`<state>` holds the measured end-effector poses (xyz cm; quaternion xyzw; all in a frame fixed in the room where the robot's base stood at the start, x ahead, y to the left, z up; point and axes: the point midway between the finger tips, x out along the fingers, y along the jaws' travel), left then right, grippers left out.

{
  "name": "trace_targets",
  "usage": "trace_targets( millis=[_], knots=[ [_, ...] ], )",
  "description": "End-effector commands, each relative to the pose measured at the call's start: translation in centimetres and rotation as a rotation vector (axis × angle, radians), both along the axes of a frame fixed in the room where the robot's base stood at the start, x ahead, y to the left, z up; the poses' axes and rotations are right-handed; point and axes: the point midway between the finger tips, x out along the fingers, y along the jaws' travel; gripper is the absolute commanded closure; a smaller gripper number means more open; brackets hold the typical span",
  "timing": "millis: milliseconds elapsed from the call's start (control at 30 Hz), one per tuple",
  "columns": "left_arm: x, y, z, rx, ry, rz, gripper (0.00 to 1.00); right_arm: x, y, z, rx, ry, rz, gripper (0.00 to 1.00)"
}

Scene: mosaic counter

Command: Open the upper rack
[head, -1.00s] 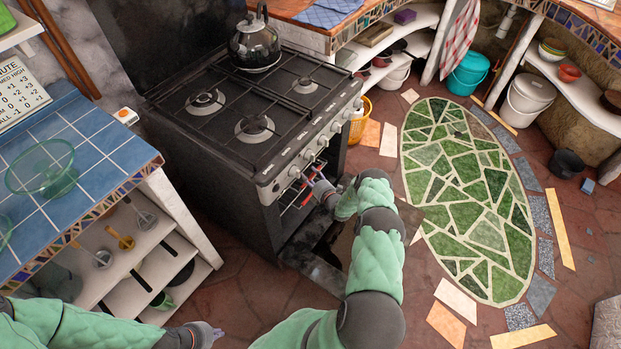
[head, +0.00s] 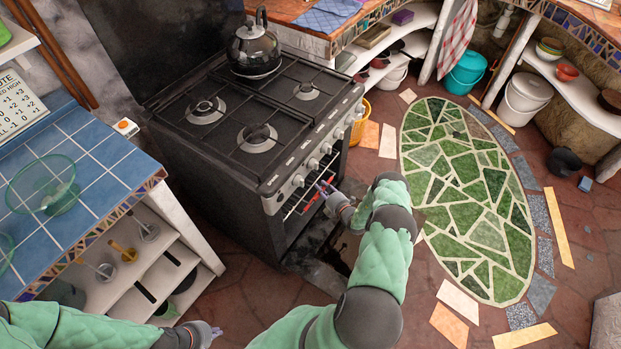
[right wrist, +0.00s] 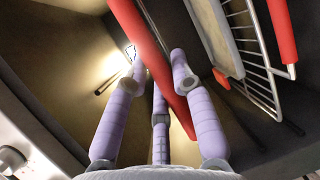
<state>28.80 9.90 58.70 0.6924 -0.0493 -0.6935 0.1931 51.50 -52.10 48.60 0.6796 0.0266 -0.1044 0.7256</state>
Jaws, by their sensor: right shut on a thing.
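The stove (head: 250,130) stands at upper centre, its oven front open, with wire racks visible inside. My right gripper (head: 326,190) is at the upper part of the oven opening. In the right wrist view its purple fingers (right wrist: 155,80) are closed around a long red bar (right wrist: 180,105), which runs diagonally between them. A wire rack (right wrist: 245,45) with another red bar (right wrist: 282,35) shows at the right of that view. I cannot tell clearly which rack each bar belongs to. My left gripper (head: 214,332) is low near the bottom edge, apart from the stove; its finger opening is unclear.
A blue-tiled counter (head: 90,150) with a green glass bowl (head: 42,188) stands at left, shelves below it. A kettle (head: 255,45) sits on the stove. The green mosaic floor (head: 465,200) at right is clear. A black pot (head: 565,161) lies further right.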

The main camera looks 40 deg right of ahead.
Motion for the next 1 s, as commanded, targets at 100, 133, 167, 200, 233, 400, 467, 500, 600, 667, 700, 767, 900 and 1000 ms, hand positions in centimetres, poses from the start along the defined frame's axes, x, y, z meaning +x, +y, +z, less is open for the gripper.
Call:
trace_targets(
  millis=[100,133,167,200,233,400,467,500,600,667,700,767,900,1000],
  knots=[
    [0.0,0.0,0.3,0.0,0.0,0.0,1.0,-4.1,-1.1,-0.1,0.001,0.004,-0.007,1.0],
    [0.0,0.0,0.2,0.0,0.0,0.0,1.0,-4.9,-1.3,-0.1,0.002,0.004,-0.006,1.0],
    [0.0,0.0,0.1,0.0,0.001,0.0,1.0,-5.7,-1.5,-0.2,0.001,0.005,-0.007,1.0],
    [0.0,0.0,0.0,0.0,0.001,0.0,1.0,-6.7,-1.7,-0.2,0.002,0.006,-0.005,1.0],
    [-0.1,0.0,-0.1,0.0,0.001,0.0,1.0,-7.4,-2.0,-0.2,0.001,0.005,-0.007,1.0],
    [-0.1,0.0,-0.5,0.0,0.002,-0.001,1.0,-11.1,-3.0,-0.3,0.002,0.004,-0.005,1.0],
    [-0.1,0.0,-0.7,0.0,0.002,-0.001,1.0,-12.2,-3.3,-0.3,0.002,0.005,-0.005,1.0],
    [-0.1,0.0,-0.7,0.0,0.001,0.0,1.0,-12.9,-3.5,-0.3,0.003,0.003,-0.005,1.0],
    [-0.1,0.0,-0.9,0.0,0.001,0.0,1.0,-14.3,-3.9,-0.3,0.003,0.003,-0.004,1.0],
    [-0.1,0.0,-1.0,0.0,0.001,0.0,1.0,-15.0,-4.0,-0.3,0.004,0.003,-0.004,1.0],
    [-0.1,0.0,-1.1,0.0,0.001,0.0,1.0,-15.3,-4.1,-0.2,0.003,0.004,-0.003,1.0],
    [-0.1,0.0,-1.1,0.0,0.001,0.0,1.0,-15.8,-4.3,-0.2,0.003,0.004,-0.003,1.0],
    [-0.1,0.0,-1.2,0.0,0.001,0.0,1.0,-16.4,-4.5,-0.2,0.002,0.004,-0.002,1.0],
    [-0.1,0.0,-1.2,0.0,0.001,0.0,1.0,-16.5,-4.5,-0.2,0.002,0.004,-0.001,1.0]
  ],
)
